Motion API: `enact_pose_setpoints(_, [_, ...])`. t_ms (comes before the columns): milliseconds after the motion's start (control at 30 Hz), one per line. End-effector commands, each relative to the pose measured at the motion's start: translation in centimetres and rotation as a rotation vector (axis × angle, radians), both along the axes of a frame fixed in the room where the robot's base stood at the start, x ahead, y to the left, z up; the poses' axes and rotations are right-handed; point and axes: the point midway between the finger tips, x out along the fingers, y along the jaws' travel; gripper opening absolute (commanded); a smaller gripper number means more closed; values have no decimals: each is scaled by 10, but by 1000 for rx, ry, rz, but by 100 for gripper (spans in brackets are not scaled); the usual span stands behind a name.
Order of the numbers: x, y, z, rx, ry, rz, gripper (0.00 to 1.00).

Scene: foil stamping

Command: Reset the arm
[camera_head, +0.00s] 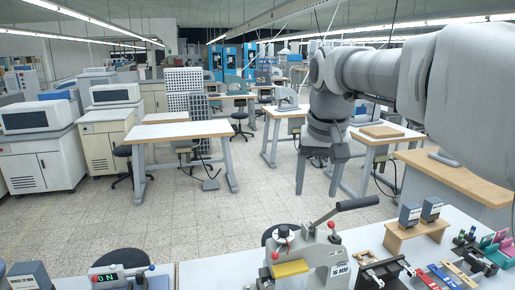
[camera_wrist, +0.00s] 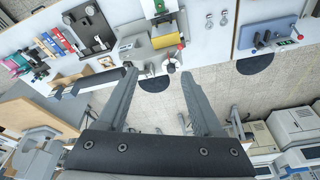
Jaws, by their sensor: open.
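My gripper (camera_head: 318,188) hangs in the air beyond the front work table, fingers pointing down, at the end of my raised arm. In the wrist view my gripper (camera_wrist: 158,74) shows two grey fingers spread wide apart with nothing between them. The stamping press (camera_head: 328,262), with a black lever handle and a yellow plate (camera_head: 290,268), stands on the table. The press (camera_wrist: 152,52) also shows at the top of the wrist view, past the fingertips. Nothing touches the gripper.
The white table (camera_head: 225,270) runs along the front. A wooden stand (camera_head: 416,232) with two labelled blocks and coloured pieces sit at its right; a device with a green display (camera_head: 107,277) sits at its left. Two stools are tucked behind it. Open tiled floor lies beyond.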

Motion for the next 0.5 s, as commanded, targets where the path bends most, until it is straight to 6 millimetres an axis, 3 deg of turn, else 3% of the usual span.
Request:
enact_pose_setpoints(33, [-18,-3,-3,-2,-18,7,68])
enact_pose_setpoints(267, [-88,-13,-29,-13,-96,43,68])
enact_pose_setpoints(500, [-155,-21,-75,-26,-175,77,68])
